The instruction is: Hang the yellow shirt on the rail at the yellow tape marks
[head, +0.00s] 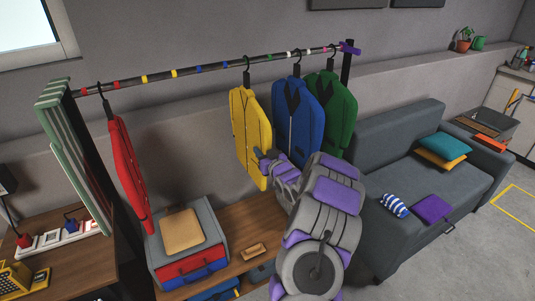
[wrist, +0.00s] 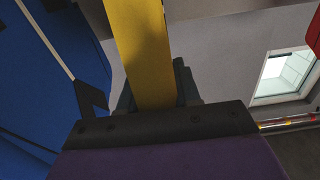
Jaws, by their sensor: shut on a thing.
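The yellow shirt (head: 250,130) is upright on a black hanger, left of the blue shirt (head: 297,118). Its hook reaches the rail (head: 215,67) in the head view; I cannot tell if it bears on it. Two yellow tape marks, the left one (head: 145,79) and the right one (head: 174,73), lie on the rail left of the hook. My gripper (head: 266,166) is at the shirt's lower right edge. In the wrist view, the yellow shirt (wrist: 142,55) runs between the jaws, which are shut on it. The fingertips are partly hidden.
A red shirt (head: 127,170) hangs at the rail's left, a green shirt (head: 332,112) at its right. A striped green cloth (head: 75,150) is at the left end. A suitcase (head: 188,245) stands on the bench (head: 252,215). A sofa (head: 400,125) is at right. The rail between red and yellow shirts is free.

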